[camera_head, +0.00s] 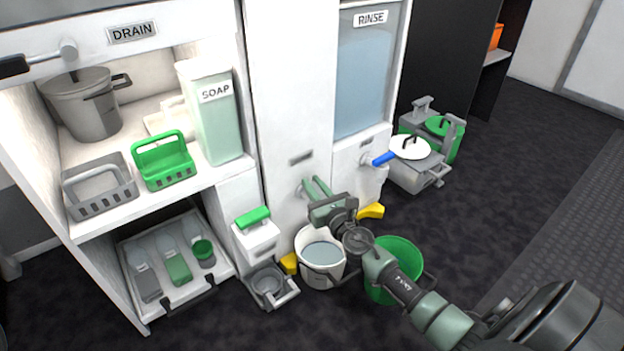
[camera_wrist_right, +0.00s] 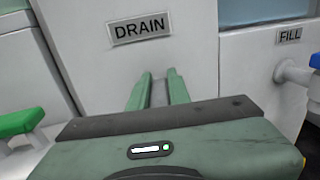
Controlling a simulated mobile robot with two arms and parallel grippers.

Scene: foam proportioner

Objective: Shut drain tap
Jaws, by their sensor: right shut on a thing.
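The drain tap (camera_head: 302,190) is on the white panel, below a small plate. In the right wrist view that plate (camera_wrist_right: 141,29) reads DRAIN. My right gripper (camera_head: 317,187) reaches in from the lower right, fingers toward the panel, shut on the tap's handle. In the right wrist view the fingers (camera_wrist_right: 158,88) flank a narrow pale part directly below the plate. The fingers and gripper body hide most of the tap, so its handle angle cannot be told. My left gripper is not in view.
A white bucket (camera_head: 307,238) of water stands below my right gripper, a green bucket (camera_head: 402,250) beside it. A blue-handled tap (camera_head: 383,158) is to the right. A soap container (camera_head: 215,120) and baskets fill the left shelf. Dark floor is clear at right.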

